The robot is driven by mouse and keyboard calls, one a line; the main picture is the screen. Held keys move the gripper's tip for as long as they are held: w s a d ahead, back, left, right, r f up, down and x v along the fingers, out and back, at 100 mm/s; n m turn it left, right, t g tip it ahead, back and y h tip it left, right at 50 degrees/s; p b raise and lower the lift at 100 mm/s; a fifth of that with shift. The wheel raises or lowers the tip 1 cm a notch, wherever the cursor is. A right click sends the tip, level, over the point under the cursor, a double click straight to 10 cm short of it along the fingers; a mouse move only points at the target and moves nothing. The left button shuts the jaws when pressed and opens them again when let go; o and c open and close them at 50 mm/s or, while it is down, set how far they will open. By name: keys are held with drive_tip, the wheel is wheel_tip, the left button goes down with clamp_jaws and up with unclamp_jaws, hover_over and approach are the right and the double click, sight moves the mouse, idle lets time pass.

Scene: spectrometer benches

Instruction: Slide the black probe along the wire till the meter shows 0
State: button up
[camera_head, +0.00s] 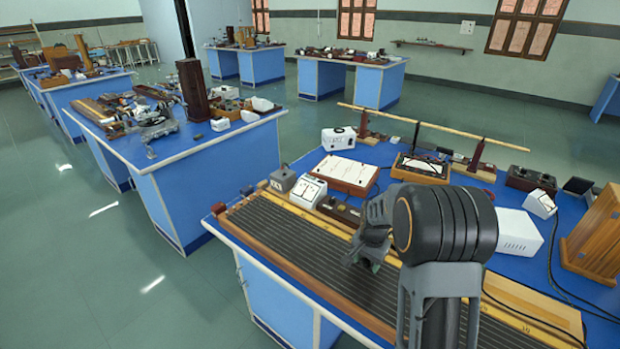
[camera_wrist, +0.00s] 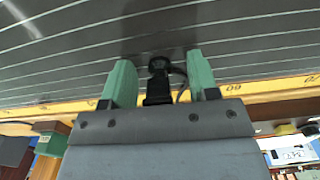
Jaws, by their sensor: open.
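The black probe (camera_wrist: 158,82) shows in the wrist view between the two green fingers of my gripper (camera_wrist: 160,82), with a gap on each side. A dark lead curves off its right side. My gripper is open, and in the head view (camera_head: 364,262) it is low over the wire board (camera_head: 290,245), which has several parallel wires. I cannot tell which wire the probe touches. A white meter (camera_head: 308,191) stands behind the board, and a white-faced meter also shows at the wrist view's lower right (camera_wrist: 292,155). Its reading is too small to tell.
A yellow scale (camera_head: 300,217) runs along the board's back edge; it also shows in the wrist view (camera_wrist: 258,89). Boxes, a white case (camera_head: 517,233) and a long rod on stands (camera_head: 430,127) crowd the bench behind. Black cables lie at the right.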

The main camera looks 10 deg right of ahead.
wheel_tip(320, 180, up, 14)
drive_tip(key=f, duration=0.1)
drive_tip(key=s+a+r+n+t, duration=0.1)
drive_tip(key=s+a+n, duration=0.3)
drive_tip(key=s, duration=0.4)
drive_tip(key=s+a+r+n+t, duration=0.1)
drive_tip(key=s+a+n, duration=0.3)
drive_tip(key=s, duration=0.5)
drive_tip(key=shift+s+r+n+t, duration=0.2)
drive_tip(key=shift+r+n+t, duration=0.15)
drive_tip(key=shift+n+t, duration=0.4)
drive_tip(key=shift+d, duration=0.1)
